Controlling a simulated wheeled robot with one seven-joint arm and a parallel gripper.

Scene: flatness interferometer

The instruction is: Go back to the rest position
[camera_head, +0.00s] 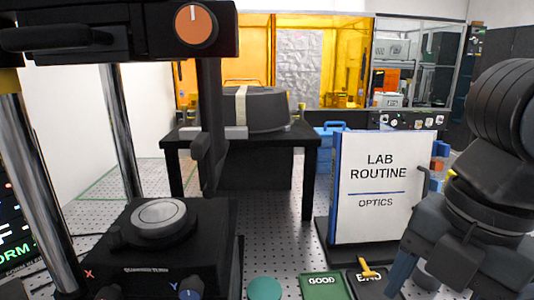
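My gripper (405,272) hangs at the lower right, at the end of my dark arm, in front of the sign's right side. One blue-grey finger shows pointing down. The rest of the gripper is dark and partly cut off by the frame edge, so I cannot tell the gap between the fingers. The interferometer stands at left, with a black stage (185,255), a silver round piece (158,216) on top and an orange knob (196,25) above. No held object is clearly visible.
A LAB ROUTINE sign (382,185) stands left of my gripper. In front are a green GOOD pad (322,287), a dark BAD pad (368,287) with a yellow piece (367,267), and a teal disc (265,289). A black table (250,141) stands behind.

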